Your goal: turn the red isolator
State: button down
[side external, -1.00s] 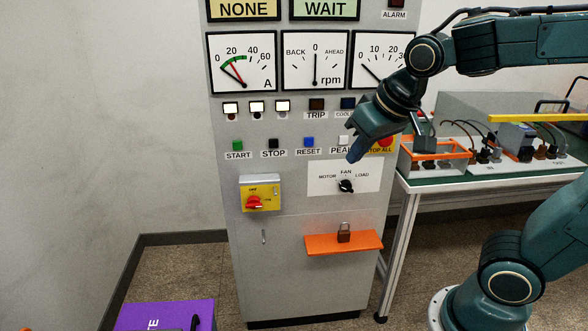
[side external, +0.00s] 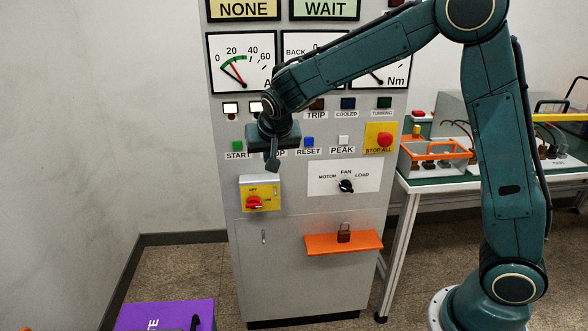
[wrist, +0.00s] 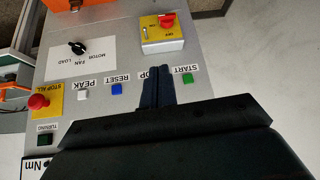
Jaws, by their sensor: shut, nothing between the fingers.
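The red isolator (side external: 254,202) is a red rotary handle on a yellow plate on a grey box, low on the left of the grey cabinet front. In the wrist view the red isolator (wrist: 167,20) shows upside down at the top, beyond my fingertips. My gripper (side external: 272,165) is shut and empty, its fingers pointing down above and slightly right of the isolator box. In the wrist view my gripper (wrist: 157,72) covers part of the STOP label and hides its button. The fingertips look apart from the isolator.
START (side external: 237,145), RESET (side external: 308,141) and PEAK (side external: 343,140) buttons line the row by my gripper. The STOP ALL button (side external: 384,139) and black selector knob (side external: 346,186) are to the right. An orange shelf (side external: 325,246) with a padlock (side external: 343,233) juts out below.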

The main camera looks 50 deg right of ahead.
jog(key=w+f+m+h, duration=0.1)
jog(key=w+f+h, duration=0.1)
jog(key=w+f, duration=0.6)
notch_tip(320, 180, down, 3)
jog(key=shift+w+a+r+m, duration=0.2)
jog(key=shift+w+a+m, duration=0.1)
jog(key=shift+w+a, duration=0.15)
jog(key=shift+f, duration=0.1)
send_over(248, 203)
jog(key=s+a, duration=0.2)
notch_tip(248, 203, down, 7)
jog(key=shift+s+r, duration=0.1)
jog(key=shift+f, duration=2.05)
